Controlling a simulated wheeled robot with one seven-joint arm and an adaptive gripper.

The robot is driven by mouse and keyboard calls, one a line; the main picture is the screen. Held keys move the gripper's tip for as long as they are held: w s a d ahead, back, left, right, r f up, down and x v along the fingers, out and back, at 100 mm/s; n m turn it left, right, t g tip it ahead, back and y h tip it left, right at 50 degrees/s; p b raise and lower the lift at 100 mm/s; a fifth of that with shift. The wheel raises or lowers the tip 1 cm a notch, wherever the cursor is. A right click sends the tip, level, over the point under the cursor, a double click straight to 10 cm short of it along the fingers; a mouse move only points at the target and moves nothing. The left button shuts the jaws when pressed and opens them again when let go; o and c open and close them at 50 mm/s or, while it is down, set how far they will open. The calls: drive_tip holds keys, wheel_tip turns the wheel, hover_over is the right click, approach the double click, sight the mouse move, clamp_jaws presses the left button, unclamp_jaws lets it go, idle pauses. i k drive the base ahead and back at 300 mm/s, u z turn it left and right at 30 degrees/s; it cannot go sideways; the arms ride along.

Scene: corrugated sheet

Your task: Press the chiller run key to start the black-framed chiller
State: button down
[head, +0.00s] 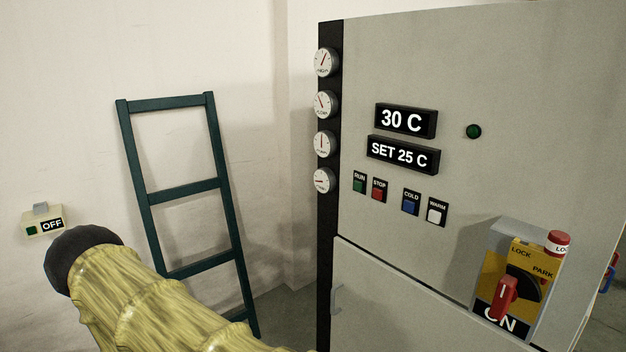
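The chiller is a grey cabinet (470,60) with a black frame post (327,250) on its left edge, at the right of the head view. Its green RUN key (359,184) is the leftmost of a row, beside the red STOP key (379,189), blue COLD key (410,202) and white WARM key (436,212). The upper display (405,121) reads 30 C and the lower display (403,155) SET 25 C. A round green lamp (473,131) looks dark. The red-handled rotary switch (506,297) has ON below it. My gripper is not visible.
A yellow sleeved shape with a dark rounded end, likely part of my arm, fills the lower left. A dark teal ladder (185,189) leans on the wall. A small wall box (43,222) reads OFF. Several gauges (326,104) line the post. The space before the keys looks clear.

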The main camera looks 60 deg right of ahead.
sight(357, 185)
drive_tip(key=i, duration=1.55)
drive_tip(key=z, duration=3.15)
